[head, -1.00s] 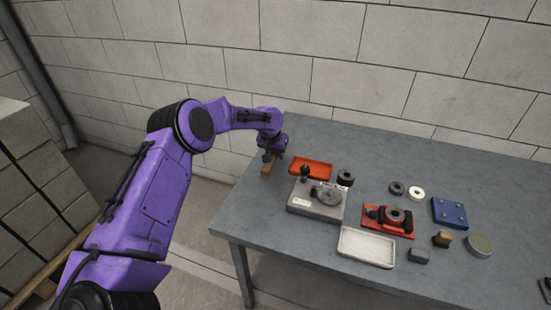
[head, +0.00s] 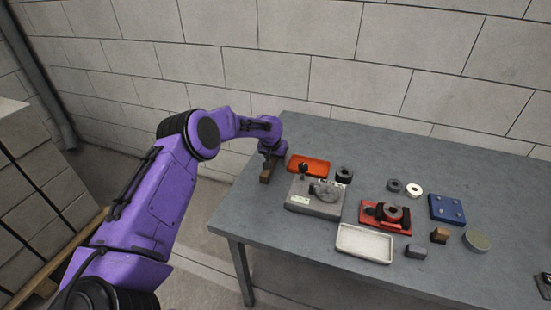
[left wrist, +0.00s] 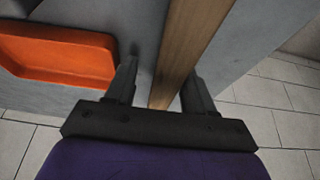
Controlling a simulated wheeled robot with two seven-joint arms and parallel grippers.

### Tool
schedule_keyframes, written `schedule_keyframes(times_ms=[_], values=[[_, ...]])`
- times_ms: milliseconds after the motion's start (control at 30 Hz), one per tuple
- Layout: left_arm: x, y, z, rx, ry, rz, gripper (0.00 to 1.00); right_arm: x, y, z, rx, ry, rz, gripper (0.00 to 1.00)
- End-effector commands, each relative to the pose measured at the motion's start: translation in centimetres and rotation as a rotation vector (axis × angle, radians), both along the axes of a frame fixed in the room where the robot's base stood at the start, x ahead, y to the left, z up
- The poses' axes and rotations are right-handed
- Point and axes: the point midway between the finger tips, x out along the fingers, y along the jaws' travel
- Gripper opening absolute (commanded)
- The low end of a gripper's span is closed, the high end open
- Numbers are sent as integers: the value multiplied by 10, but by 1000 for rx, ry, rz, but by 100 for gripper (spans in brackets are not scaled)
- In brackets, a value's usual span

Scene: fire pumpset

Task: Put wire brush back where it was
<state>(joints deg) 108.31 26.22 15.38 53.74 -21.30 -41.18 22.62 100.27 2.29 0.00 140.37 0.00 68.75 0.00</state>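The wire brush, with a brown wooden body (head: 265,174), is at the left end of the grey table, left of the orange tray (head: 308,165). In the left wrist view its long wooden body (left wrist: 188,50) runs between the fingers. My left gripper (head: 268,160) is over the brush, pointing down. In the left wrist view its fingers (left wrist: 162,85) stand either side of the wood, with a visible gap on the left side, so it looks open. The bristles are not clearly seen. My right gripper is not in view.
Right of the tray stand a grey fixture (head: 316,197), a red fixture (head: 373,224), a white tray (head: 364,243), a blue plate (head: 446,208) and several small parts. The table's left edge is close to the brush. The table's front left corner is bare.

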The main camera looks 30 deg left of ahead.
Motion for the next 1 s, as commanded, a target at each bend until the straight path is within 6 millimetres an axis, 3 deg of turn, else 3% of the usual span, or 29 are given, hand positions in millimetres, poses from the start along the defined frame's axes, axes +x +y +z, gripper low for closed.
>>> schedule_keyframes(times_ms=[33,500,667,1000], values=[[-6,5,-8,4,18,3,62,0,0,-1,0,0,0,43],[-9,8,-6,7,24,6,62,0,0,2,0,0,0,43],[-12,3,20,5,19,2,62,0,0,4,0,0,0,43],[-38,-9,99,4,8,-3,62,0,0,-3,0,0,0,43]])
